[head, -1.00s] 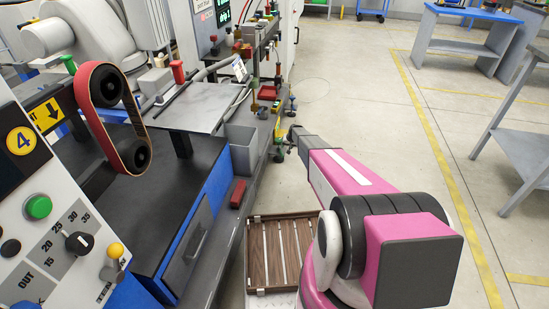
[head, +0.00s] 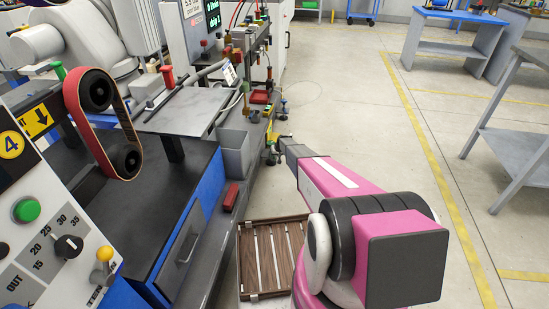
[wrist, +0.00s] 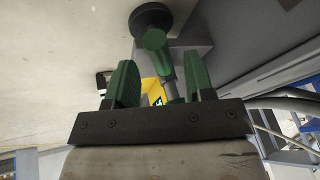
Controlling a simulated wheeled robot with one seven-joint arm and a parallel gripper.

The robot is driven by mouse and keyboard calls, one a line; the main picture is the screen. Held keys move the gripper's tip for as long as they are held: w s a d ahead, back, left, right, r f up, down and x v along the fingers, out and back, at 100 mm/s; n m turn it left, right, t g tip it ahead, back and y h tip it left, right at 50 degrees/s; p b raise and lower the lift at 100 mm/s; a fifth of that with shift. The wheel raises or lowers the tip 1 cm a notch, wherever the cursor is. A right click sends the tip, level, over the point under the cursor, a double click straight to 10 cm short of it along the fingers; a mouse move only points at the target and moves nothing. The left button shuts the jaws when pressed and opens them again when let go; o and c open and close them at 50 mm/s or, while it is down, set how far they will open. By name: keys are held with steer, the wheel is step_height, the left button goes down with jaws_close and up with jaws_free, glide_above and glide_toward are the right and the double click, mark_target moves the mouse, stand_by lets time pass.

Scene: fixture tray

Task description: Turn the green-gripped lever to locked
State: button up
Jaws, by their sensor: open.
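In the wrist view my gripper (wrist: 160,68) is open, with one dark green finger on each side. A dark green, rod-like part (wrist: 153,42) with a round black end shows ahead of and between the fingers. It looks like the lever's green grip, but I cannot tell how far it lies beyond the fingertips. No contact is visible. A yellow patch (wrist: 155,88) with dark marks shows behind it, partly covered by the gripper. In the head view my arm reaches toward the machine bench, and neither the gripper nor the lever can be made out clearly.
In the head view a slatted brown tray (head: 245,262) lies below my arm. A blue-sided bench (head: 197,205) and a control panel (head: 50,262) are at left. Several small fixtures crowd the far bench. Open floor (head: 370,120) lies to the right.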

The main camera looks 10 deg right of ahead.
steer(key=shift+x, duration=0.9)
jaws_close()
steer(key=shift+s+a+m+h, duration=0.1)
steer(key=shift+a+m+h, duration=0.2)
steer(key=shift+a+m, duration=0.4)
steer(key=shift+d, duration=0.15)
jaws_free()
steer(key=shift+r, duration=0.1)
steer(key=v, duration=1)
steer(key=shift+s+r, duration=0.25)
steer(key=shift+s, duration=0.05)
